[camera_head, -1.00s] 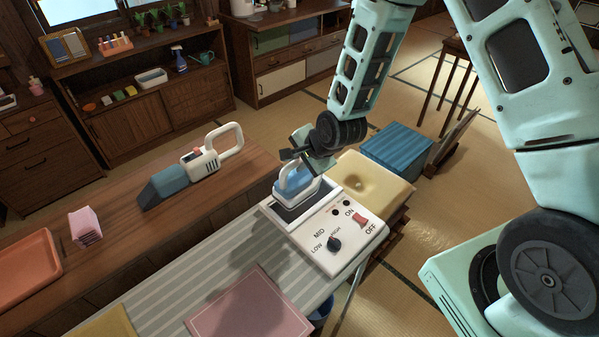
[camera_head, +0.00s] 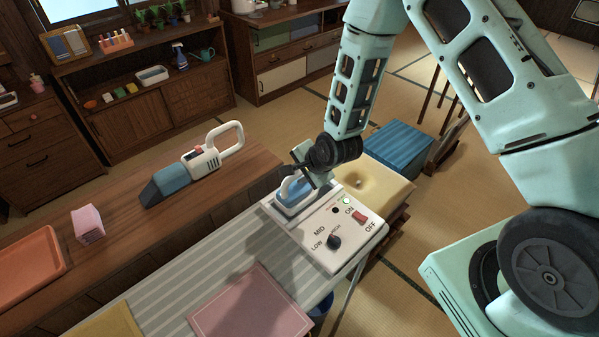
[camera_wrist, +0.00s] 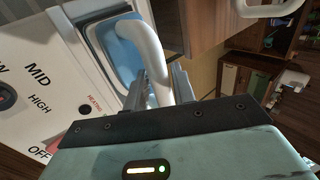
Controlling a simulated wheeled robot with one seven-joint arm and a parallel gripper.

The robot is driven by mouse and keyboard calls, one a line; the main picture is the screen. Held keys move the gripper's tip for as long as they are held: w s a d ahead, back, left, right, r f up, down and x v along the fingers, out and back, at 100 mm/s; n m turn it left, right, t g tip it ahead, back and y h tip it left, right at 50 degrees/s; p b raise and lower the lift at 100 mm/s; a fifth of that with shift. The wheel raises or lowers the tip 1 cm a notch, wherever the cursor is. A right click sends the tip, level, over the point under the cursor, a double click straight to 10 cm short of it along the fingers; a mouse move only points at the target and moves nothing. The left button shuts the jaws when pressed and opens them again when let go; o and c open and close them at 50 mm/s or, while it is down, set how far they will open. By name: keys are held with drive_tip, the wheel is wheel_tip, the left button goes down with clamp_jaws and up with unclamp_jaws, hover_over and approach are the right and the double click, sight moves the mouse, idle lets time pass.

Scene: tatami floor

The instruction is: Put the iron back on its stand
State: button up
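The iron (camera_head: 292,193) has a blue body and a white loop handle. It sits over the dark plate of its stand (camera_head: 352,238), a white unit with a dial and a red switch, at the far end of the ironing board. My gripper (camera_head: 303,172) is at the handle from above. In the wrist view the iron (camera_wrist: 126,50) shows beside the stand's panel (camera_wrist: 50,62), and the fingers of my gripper (camera_wrist: 160,88) lie on both sides of the handle, close against it. The iron's underside is hidden, so full contact with the plate cannot be told.
The striped ironing board (camera_head: 190,277) holds a folded pink cloth (camera_head: 250,305) and a yellow cloth (camera_head: 105,322). A handheld vacuum (camera_head: 195,165), pink stack (camera_head: 88,224) and orange tray (camera_head: 28,268) are on the wooden counter to the left. A blue box (camera_head: 398,148) stands behind the stand.

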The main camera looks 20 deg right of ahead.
drive_tip(key=shift+o, duration=0.9)
drive_tip(key=shift+r, duration=0.25)
drive_tip(key=b+v, duration=0.3)
drive_tip(key=v, duration=0.9)
drive_tip(key=s+a+r+n+g+h, duration=0.1)
drive_tip(key=s+a+r+n+g, duration=0.2)
drive_tip(key=s+r+n, duration=0.3)
drive_tip(key=s+a+r+n+g+h, duration=0.1)
drive_tip(key=s+a+r+n+g, duration=0.2)
drive_tip(key=s+n, duration=1.2)
wheel_tip(320, 180, up, 3)
drive_tip(key=s+a, duration=0.2)
drive_tip(key=a, duration=0.1)
drive_tip(key=shift+s, duration=0.4)
